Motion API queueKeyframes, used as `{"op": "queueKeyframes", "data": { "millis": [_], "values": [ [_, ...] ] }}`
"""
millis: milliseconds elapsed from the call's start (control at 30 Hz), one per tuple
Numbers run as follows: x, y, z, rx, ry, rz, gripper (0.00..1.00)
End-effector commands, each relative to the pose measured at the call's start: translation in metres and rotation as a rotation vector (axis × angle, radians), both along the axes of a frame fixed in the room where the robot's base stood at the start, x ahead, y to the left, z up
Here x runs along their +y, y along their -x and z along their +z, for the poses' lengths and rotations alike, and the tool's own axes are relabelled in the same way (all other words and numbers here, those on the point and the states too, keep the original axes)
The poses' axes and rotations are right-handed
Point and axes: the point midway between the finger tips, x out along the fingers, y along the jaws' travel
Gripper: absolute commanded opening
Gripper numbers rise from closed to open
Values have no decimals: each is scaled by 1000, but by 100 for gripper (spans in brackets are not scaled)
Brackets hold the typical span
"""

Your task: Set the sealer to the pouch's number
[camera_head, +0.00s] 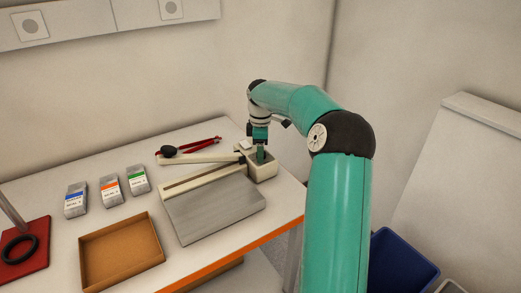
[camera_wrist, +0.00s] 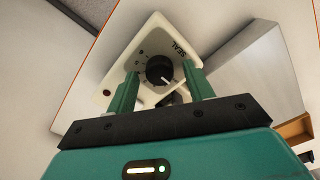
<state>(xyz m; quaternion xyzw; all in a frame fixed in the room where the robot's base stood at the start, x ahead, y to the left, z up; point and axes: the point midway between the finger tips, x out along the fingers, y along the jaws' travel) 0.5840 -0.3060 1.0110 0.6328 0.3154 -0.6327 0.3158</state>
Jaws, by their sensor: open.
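The sealer (camera_head: 215,177) stands at the right of the table, with a cream arm and a grey plate in front. In the wrist view its cream control box (camera_wrist: 148,40) carries the word SEAL and a round black dial (camera_wrist: 160,70) with a white pointer line. My gripper (camera_head: 260,155) is over the control box; in the wrist view its open green fingers (camera_wrist: 158,85) are on either side of the dial, with visible gaps. Three grey pouches, with blue (camera_head: 75,200), orange (camera_head: 111,190) and green (camera_head: 138,180) labels, lie at the left. Their numbers are too small to read.
An open cardboard tray (camera_head: 120,254) lies at the table's front. Red-handled pliers-like tool (camera_head: 200,146) lies behind the sealer. A red base with a black ring (camera_head: 20,249) stands at the left edge. A blue bin (camera_head: 400,265) is right of the table.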

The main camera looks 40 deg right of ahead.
Motion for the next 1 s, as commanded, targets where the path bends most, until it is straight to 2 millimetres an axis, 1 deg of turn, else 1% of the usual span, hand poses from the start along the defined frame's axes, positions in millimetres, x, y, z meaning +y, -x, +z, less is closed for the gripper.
{"op": "queueKeyframes", "data": {
  "millis": [33, 167, 200, 267, 467, 667, 867, 1000],
  "values": [
    [0, 0, 0, 0, 0, 0, 52],
    [0, 0, 0, 0, 0, 0, 27],
    [0, 0, 0, 0, 0, 0, 19],
    [0, 0, 0, 0, 0, 0, 7],
    [0, 0, 1, 0, 0, -6, 7],
    [0, -1, 1, 0, 1, -53, 8],
    [0, -1, 2, -1, 2, -166, 8],
    [0, -1, 1, 0, 1, -280, 8]
  ]
}}
